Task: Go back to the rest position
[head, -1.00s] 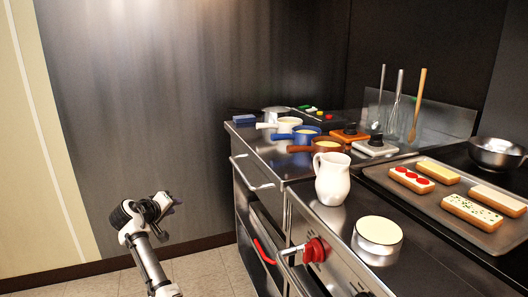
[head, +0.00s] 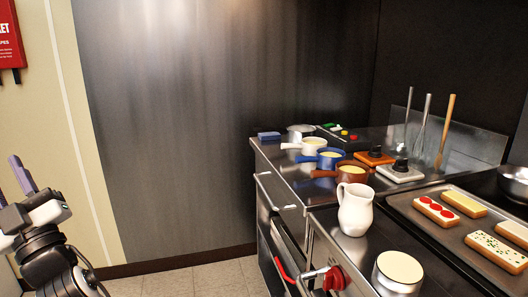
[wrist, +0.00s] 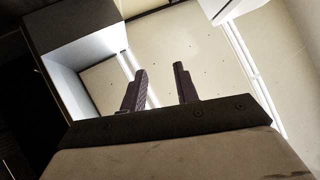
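My gripper (head: 22,180) is at the far left of the head view, raised in front of the pale wall and well apart from the counter. In the wrist view its two dark fingers (wrist: 161,88) stand apart with nothing between them, so it is open and empty. The wrist view looks toward pale panels and bright strips. The rest position itself has no visible mark.
A steel counter (head: 283,176) at the right holds a white jug (head: 355,210), a white pot (head: 398,272), several saucepans and a tray (head: 431,231) of toasts. A red knob (head: 335,279) sticks out in front. The floor (head: 190,280) left of it is clear.

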